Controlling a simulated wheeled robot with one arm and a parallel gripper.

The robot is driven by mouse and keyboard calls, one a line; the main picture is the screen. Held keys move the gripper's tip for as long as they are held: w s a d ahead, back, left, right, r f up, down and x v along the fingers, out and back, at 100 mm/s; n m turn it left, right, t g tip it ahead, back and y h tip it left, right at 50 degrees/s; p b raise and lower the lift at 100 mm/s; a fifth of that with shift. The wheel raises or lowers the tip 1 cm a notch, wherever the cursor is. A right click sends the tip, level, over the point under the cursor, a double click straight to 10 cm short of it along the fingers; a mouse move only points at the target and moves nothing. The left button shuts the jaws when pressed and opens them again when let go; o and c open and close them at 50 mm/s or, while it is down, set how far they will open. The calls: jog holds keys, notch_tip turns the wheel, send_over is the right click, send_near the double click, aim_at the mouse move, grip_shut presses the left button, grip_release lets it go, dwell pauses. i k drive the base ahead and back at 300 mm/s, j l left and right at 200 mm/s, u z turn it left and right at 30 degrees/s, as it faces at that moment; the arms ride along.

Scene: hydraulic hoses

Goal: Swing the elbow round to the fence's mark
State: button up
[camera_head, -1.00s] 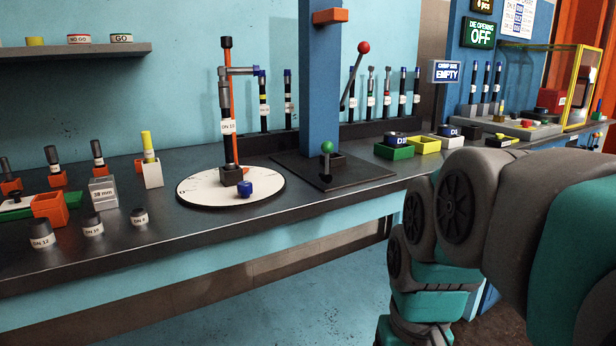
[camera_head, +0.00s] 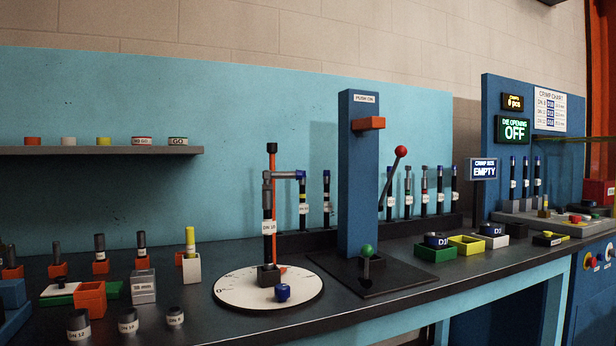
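The elbow (camera_head: 285,175) is a grey fitting on top of a black hose labelled DN 10 (camera_head: 268,226). An orange post, the likely fence (camera_head: 272,150), rises just behind the hose with a black cap. A blue knob (camera_head: 283,292) sits on the dial's front. Which mark belongs to the fence is too small to read. My gripper is not in view.
A blue press column (camera_head: 358,200) with a red-knobbed lever and a green knob (camera_head: 367,250) stands right of the dial. Several hoses stand in a rack behind. Blocks and labelled plugs (camera_head: 128,320) crowd the left bench; a shelf (camera_head: 90,151) hangs above.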

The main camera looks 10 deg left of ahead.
aim_at(268, 175)
jog(key=i+l, duration=0.25)
jog(key=l, duration=0.15)
jog(key=i+l, duration=0.25)
jog(key=l, duration=0.15)
jog(key=i+l, duration=0.25)
jog(key=l, duration=0.15)
